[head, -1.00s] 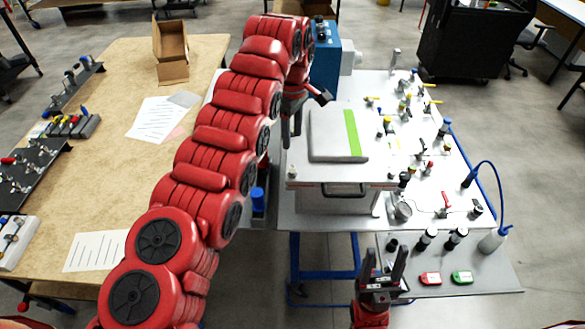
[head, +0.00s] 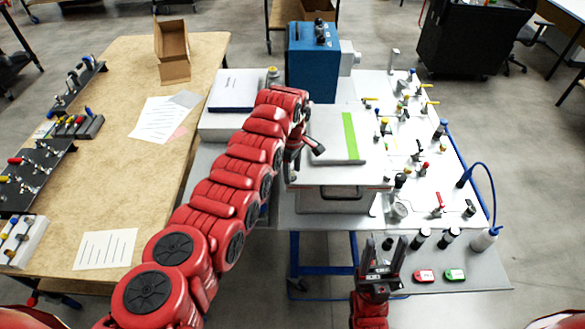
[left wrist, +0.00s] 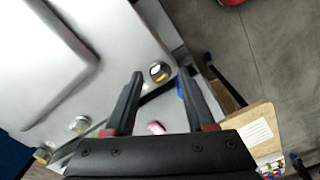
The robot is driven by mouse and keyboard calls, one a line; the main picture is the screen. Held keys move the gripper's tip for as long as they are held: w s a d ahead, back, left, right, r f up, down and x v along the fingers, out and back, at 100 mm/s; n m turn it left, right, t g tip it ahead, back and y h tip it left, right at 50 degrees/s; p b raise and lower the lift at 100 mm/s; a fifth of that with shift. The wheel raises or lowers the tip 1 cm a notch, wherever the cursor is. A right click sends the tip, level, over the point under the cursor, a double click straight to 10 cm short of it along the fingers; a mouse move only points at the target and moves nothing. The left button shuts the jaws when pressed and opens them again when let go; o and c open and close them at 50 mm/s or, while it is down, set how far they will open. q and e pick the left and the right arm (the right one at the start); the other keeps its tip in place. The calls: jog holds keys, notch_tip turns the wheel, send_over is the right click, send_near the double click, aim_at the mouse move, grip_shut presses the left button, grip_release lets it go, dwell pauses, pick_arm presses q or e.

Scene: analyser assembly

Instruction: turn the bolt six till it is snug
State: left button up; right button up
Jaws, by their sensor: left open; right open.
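A light grey housing (head: 375,172) with a raised lid and green stripe stands on the white table. It also shows in the left wrist view (left wrist: 90,75). A round bolt head (left wrist: 159,71) with a pale top sits near the housing's corner there. Two more bolt-like heads, (left wrist: 79,124) and (left wrist: 42,154), lie along its edge. I cannot read which is bolt six. My left gripper (head: 301,156) is open over the housing's left side. In the left wrist view its fingertips (left wrist: 161,74) appear either side of the corner bolt, depth unclear. My right gripper (head: 381,252) is open and empty at the front.
A blue machine (head: 313,70) stands behind the housing. Valves and fittings cover the table's right side. A wooden table is at left.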

pick_arm(q)
grip_shut()
dwell(0.3)
